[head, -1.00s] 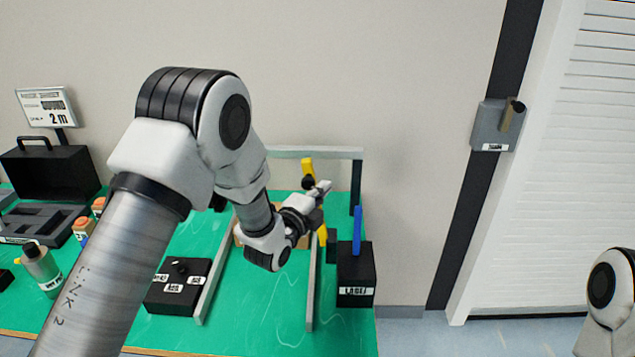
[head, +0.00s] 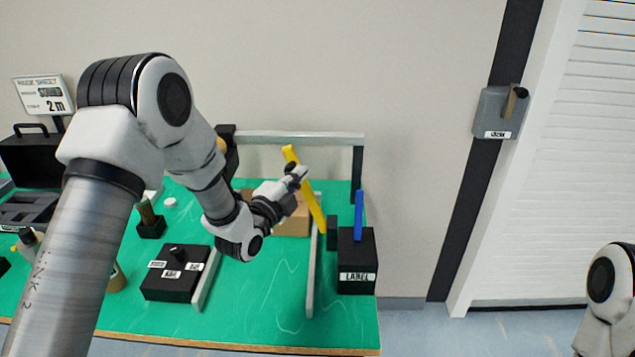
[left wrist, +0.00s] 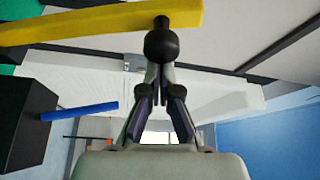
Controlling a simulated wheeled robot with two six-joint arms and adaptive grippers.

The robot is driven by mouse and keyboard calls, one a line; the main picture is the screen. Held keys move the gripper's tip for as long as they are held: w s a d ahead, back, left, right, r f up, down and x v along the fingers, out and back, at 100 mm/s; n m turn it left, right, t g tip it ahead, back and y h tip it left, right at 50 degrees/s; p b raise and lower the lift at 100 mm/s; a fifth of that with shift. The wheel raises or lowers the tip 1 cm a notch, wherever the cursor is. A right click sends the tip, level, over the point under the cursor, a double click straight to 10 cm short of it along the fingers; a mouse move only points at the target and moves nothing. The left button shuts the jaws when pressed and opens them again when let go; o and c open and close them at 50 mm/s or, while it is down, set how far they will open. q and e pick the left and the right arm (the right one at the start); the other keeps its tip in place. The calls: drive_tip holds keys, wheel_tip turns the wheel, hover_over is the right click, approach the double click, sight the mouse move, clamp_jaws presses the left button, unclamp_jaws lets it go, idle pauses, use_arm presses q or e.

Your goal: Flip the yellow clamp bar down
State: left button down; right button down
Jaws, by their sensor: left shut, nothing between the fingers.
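The yellow clamp bar (head: 312,200) stands tilted in the head view, its top leaning left, beside the right-hand rail. In the left wrist view the yellow bar (left wrist: 95,24) crosses the top left, just beyond the fingers. My left gripper (head: 298,175) is shut and empty, close to the upper part of the bar. In the left wrist view its fingers (left wrist: 160,80) meet just below a dark round knob (left wrist: 161,45) at the bar's end. I cannot tell whether they touch. My right gripper is not in view; only part of that arm shows at the right edge.
A grey frame (head: 300,138) spans the back of the green table (head: 265,275). A cardboard box (head: 292,222) sits between the rails. A black labelled box (head: 357,275) with a blue lever (head: 359,215) stands at the right. A black block (head: 176,273) with labels is at left.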

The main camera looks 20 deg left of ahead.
use_arm(q)
drive_tip(key=s+a+f+n+t+y+b, duration=0.3)
drive_tip(key=a+f+n+b, duration=0.9)
drive_tip(key=b, duration=0.6)
drive_tip(key=shift+s+a+f+n+t+y, duration=0.3)
drive_tip(key=shift+s+a+n+t+y, duration=0.15)
drive_tip(key=shift+a+n+y, duration=0.75)
drive_tip(key=shift+d+r, duration=0.1)
drive_tip(key=shift+r, duration=0.05)
